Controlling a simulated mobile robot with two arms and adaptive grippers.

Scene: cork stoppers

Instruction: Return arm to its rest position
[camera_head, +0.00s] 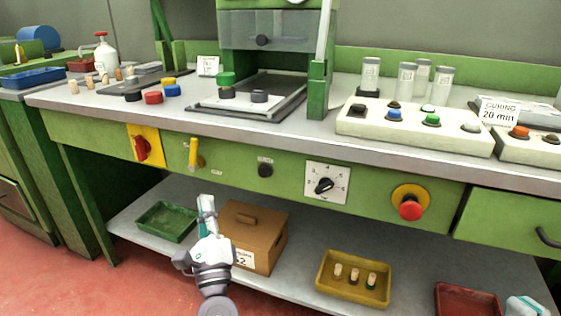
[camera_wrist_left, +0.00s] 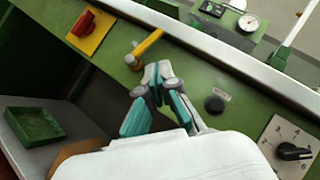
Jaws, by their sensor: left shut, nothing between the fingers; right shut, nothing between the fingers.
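My left gripper (camera_head: 206,204) points up in front of the workbench, above the lower shelf and in front of the brown box. Its fingers are shut with nothing between them. The left wrist view shows the teal and white fingers (camera_wrist_left: 157,80) together, with the yellow lever (camera_wrist_left: 146,47) just beyond their tips. I cannot tell from these views whether they touch the lever. A small white and teal part of my right gripper (camera_head: 525,306) shows at the bottom right corner of the head view, by the red tray; most of it is out of frame.
The brown box (camera_head: 262,236), green tray (camera_head: 167,222), yellow tray (camera_head: 354,295) with cork-topped pieces and red tray (camera_head: 468,300) are on the lower shelf. The green front panel carries a red emergency button (camera_head: 410,208) and a rotary dial (camera_head: 325,185). Vials (camera_head: 371,75) stand on the benchtop.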

